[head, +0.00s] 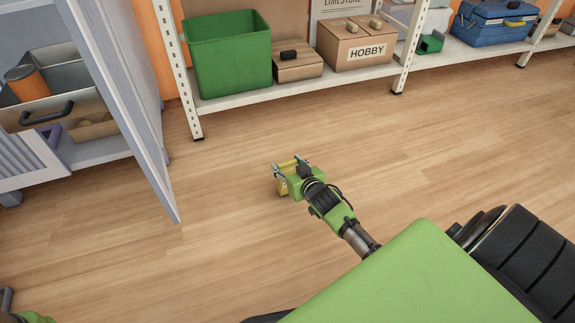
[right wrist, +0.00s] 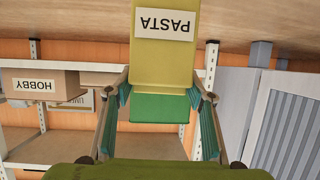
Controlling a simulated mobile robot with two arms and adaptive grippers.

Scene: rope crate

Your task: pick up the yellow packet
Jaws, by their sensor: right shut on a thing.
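The yellow packet (right wrist: 163,60), labelled PASTA, fills the upper middle of the right wrist view, where everything appears upside down. Its far end runs out of that frame. My right gripper (right wrist: 160,95) is shut on it, with one finger at each side. In the head view the packet (head: 282,188) shows as a small yellow patch, partly hidden by my right gripper (head: 290,166), over the open wooden floor. I cannot tell whether it touches the floor.
A white shelf (head: 300,88) at the back holds a green bin (head: 230,65), a HOBBY box (head: 355,48), a small carton (head: 297,68) and a blue toolbox (head: 490,28). A grey cabinet with an open door (head: 130,110) and pulled-out drawer (head: 35,112) stands at left. The floor between is clear.

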